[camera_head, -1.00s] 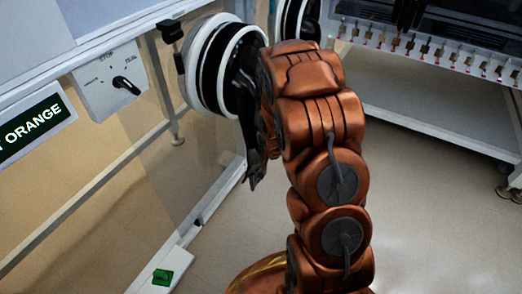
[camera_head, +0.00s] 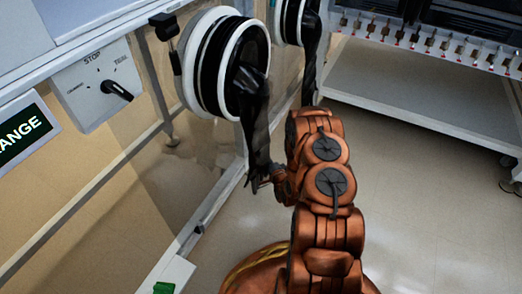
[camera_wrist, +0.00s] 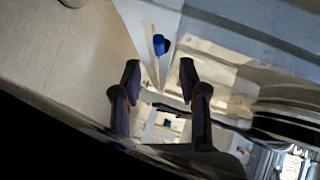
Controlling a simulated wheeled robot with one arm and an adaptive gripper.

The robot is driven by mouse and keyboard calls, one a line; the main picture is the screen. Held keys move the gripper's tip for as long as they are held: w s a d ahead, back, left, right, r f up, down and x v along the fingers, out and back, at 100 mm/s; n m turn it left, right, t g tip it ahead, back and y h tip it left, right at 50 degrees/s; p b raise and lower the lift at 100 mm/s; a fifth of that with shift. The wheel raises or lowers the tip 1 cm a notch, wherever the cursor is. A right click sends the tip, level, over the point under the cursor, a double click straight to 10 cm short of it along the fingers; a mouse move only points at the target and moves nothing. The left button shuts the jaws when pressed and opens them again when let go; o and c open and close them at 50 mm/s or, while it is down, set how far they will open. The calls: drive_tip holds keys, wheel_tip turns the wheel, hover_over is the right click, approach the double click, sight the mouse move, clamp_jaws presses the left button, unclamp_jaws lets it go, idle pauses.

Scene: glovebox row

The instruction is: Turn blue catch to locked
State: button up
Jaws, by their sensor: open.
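The blue catch (camera_wrist: 160,45) shows in the wrist view as a small blue knob on a pale, narrow rail or panel edge. It is above and beyond the gap between my fingertips, apart from them. Which way it is turned is too small to tell. The head view does not show it. My gripper (camera_wrist: 160,78) is open and empty, with its two dark fingers spread. In the head view my wrist end is beside a hanging black glove (camera_head: 252,110), and the fingers are mostly hidden there.
A green catch (camera_head: 164,288) shows at the bottom edge of the head view. White-ringed glove ports (camera_head: 207,60) stand behind my arm. Open floor (camera_head: 420,200) lies to the right.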

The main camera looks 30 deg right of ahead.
sight(263, 146)
drive_tip(key=w+d+f+m+t+b, duration=0.1)
drive_tip(key=w+d+f+b, duration=0.1)
drive_tip(key=w, duration=0.4)
drive_tip(key=shift+w+m+h+b, duration=0.4)
drive_tip(key=shift+b, duration=0.2)
drive_tip(key=shift+f, duration=0.1)
clamp_jaws()
idle(0.5)
